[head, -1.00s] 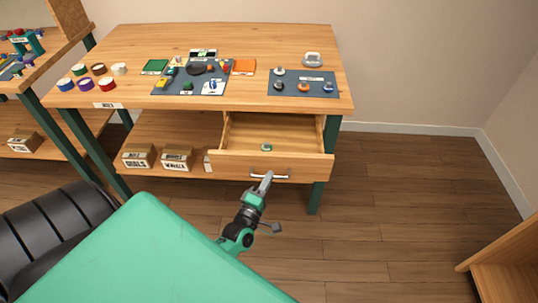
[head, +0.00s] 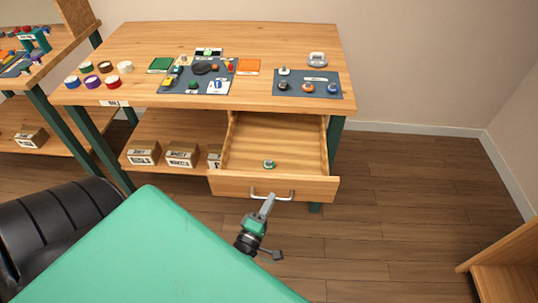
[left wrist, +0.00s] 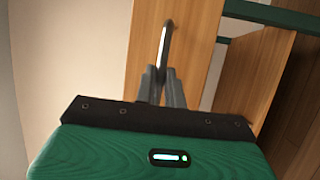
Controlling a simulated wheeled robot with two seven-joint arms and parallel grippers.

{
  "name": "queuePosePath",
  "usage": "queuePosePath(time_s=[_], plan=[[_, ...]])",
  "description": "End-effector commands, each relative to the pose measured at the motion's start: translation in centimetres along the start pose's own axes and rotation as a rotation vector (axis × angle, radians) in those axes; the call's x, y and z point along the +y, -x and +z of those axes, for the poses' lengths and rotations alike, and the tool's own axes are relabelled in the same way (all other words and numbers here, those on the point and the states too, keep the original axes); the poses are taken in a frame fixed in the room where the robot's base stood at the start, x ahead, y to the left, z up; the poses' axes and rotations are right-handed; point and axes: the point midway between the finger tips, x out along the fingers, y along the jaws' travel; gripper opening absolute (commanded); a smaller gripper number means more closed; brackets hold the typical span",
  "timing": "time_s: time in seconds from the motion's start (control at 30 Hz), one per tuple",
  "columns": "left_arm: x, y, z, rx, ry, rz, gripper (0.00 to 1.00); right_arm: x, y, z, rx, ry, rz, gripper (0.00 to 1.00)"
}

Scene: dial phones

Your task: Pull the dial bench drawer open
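The bench drawer (head: 310,187) is pulled well out of the right side of the wooden bench (head: 230,40). Its metal handle (head: 286,196) is on the front panel and also shows edge-on in the left wrist view (left wrist: 164,42). My left gripper (head: 269,200) is at the handle, its two fingers (left wrist: 161,72) closed around the bar. A small round green and white piece (head: 268,164) lies inside the drawer. My right gripper is not in view.
Dark mats with dial parts (head: 307,84) and several tape rolls (head: 106,67) are on the bench top. Labelled boxes (head: 182,155) stand on the lower shelf left of the drawer. The floor (head: 400,200) to the right is clear. A wooden unit (head: 505,280) stands at the lower right.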

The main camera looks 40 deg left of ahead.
Motion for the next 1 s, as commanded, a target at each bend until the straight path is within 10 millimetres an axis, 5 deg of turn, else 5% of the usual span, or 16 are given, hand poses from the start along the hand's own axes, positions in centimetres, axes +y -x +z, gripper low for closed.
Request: queuePosePath(time_s=[0.1, 0.53, 1.0], plan=[[-0.1, 0.0, 0.0, 0.0, 0.0, -0.001, 0.32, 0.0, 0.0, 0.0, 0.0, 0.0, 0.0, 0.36], [-0.1, 1.0, 0.0, -0.001, 0.0, -0.002, 0.32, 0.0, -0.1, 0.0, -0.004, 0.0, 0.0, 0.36], [-0.2, 10.7, 0.0, -0.001, -0.001, -0.004, 0.32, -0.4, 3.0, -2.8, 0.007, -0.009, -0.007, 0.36]])
